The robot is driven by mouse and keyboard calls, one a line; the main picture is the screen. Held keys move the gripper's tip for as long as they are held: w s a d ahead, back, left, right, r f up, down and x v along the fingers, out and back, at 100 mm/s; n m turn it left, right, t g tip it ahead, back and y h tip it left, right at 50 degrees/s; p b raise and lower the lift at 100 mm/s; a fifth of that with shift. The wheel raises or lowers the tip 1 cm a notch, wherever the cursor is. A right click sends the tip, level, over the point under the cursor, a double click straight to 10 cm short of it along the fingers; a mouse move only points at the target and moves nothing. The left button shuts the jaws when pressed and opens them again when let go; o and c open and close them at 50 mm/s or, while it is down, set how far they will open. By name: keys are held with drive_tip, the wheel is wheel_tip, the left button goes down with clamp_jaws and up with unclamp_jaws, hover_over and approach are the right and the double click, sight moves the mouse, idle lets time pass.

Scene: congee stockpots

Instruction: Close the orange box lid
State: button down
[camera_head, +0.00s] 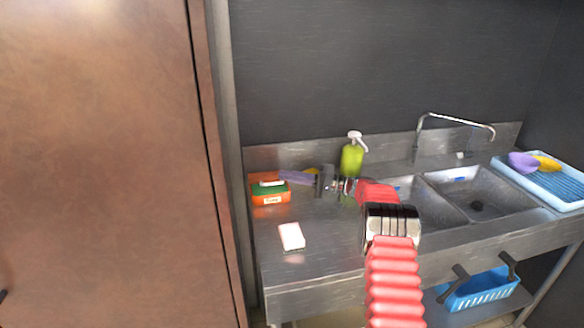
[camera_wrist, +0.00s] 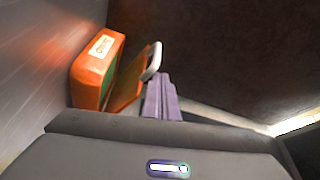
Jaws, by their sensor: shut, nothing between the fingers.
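The orange box (camera_head: 268,198) sits at the left end of the steel counter, with a white label on its front and green inside. In the wrist view the orange box (camera_wrist: 88,80) appears turned on its side. Its orange lid (camera_wrist: 130,92) stands at an angle to the body, partly open, with a white piece along its edge. My gripper (camera_head: 283,176) has purple fingers and is shut and empty beside the lid. In the wrist view my gripper (camera_wrist: 161,78) is right next to the lid; whether it touches is unclear.
A white sponge-like block (camera_head: 291,236) lies in front of the box. A green soap bottle (camera_head: 352,159) stands behind my arm. Sink basins (camera_head: 475,195) and a blue rack (camera_head: 550,185) are to the right. A brown cabinet (camera_head: 100,160) stands to the left.

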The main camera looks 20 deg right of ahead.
drive_tip(key=shift+s+d+f, duration=0.1)
drive_tip(key=shift+s+f, duration=0.15)
drive_tip(key=shift+f, duration=0.25)
drive_tip(key=shift+s+f, duration=0.25)
drive_tip(key=shift+f, duration=0.25)
drive_tip(key=shift+d, duration=0.15)
drive_tip(key=v, duration=1.3)
drive_tip(key=shift+s+d+f, duration=0.15)
drive_tip(key=shift+s+d, duration=0.05)
drive_tip(key=shift+d, duration=0.1)
